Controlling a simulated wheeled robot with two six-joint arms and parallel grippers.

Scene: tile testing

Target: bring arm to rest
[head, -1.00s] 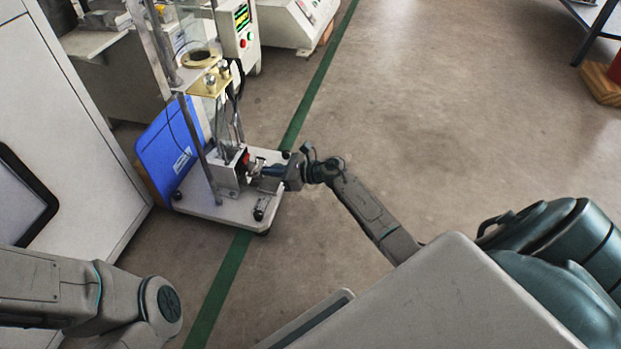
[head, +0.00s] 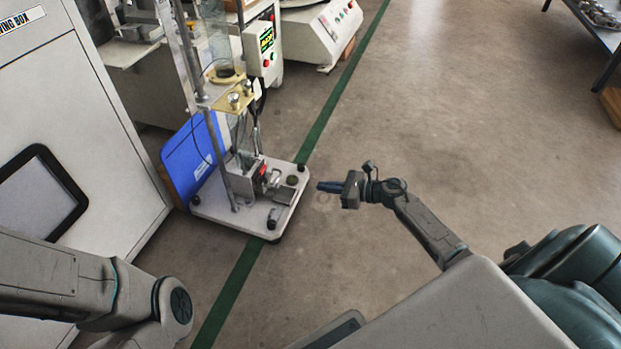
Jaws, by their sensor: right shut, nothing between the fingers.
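My right arm (head: 428,228) reaches in from the lower right, over open floor. Its gripper (head: 322,186) points left toward the test stand and is shut and empty. A gap lies between its fingertips and the stand's base plate (head: 240,222) in the picture. My left arm (head: 60,285) comes in at the lower left; its gripper is out of view.
The tile testing stand has upright metal posts and a red-tipped part (head: 263,169). A blue panel (head: 192,157) leans behind it. A white cabinet (head: 110,150) stands at left, machines at the back.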

